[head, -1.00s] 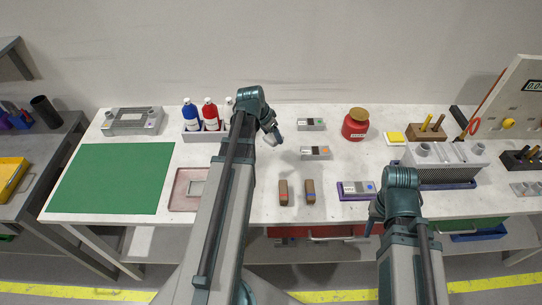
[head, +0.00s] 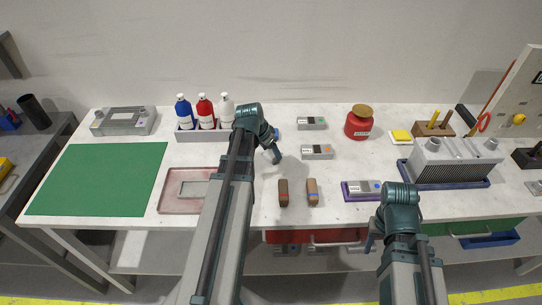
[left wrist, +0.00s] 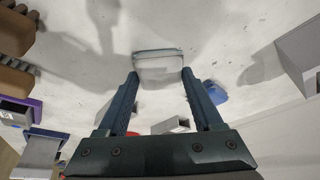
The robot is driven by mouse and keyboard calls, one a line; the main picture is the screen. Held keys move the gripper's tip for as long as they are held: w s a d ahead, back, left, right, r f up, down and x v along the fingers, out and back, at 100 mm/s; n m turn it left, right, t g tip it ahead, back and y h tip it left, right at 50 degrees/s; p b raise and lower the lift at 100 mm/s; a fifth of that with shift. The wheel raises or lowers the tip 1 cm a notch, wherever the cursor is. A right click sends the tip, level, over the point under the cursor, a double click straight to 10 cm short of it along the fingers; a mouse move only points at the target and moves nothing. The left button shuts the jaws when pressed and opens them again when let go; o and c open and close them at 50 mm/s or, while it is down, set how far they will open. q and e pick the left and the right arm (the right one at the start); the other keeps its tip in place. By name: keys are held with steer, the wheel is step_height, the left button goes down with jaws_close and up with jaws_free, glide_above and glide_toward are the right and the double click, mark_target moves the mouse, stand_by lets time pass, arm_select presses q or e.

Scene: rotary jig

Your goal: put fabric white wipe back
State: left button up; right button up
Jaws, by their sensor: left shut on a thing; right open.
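A white folded piece, which looks like the fabric wipe (left wrist: 158,66), sits between the fingertips of my left gripper (left wrist: 160,77) in the left wrist view. That gripper is shut on it. In the head view my left gripper (head: 277,158) is over the middle of the white table, left of two small grey boxes; the wipe is hidden there by the arm. My right gripper (head: 371,236) is open and empty at the table's front edge, below the purple tray; its fingers are partly hidden.
A blue item (left wrist: 214,92) lies just beyond the left fingers. Two brown blocks (head: 283,193) lie in front. A rack of bottles (head: 205,134) and a pinkish tray (head: 166,200) are left; a red jar (head: 359,123) and a finned grey block (head: 455,164) are right.

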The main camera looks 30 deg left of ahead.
arm_select(q)
steer(key=shift+f, duration=0.2)
steer(key=o, duration=1.2)
steer(key=shift+r, duration=0.1)
steer(key=p+v, duration=1.1)
steer(key=v, duration=0.1)
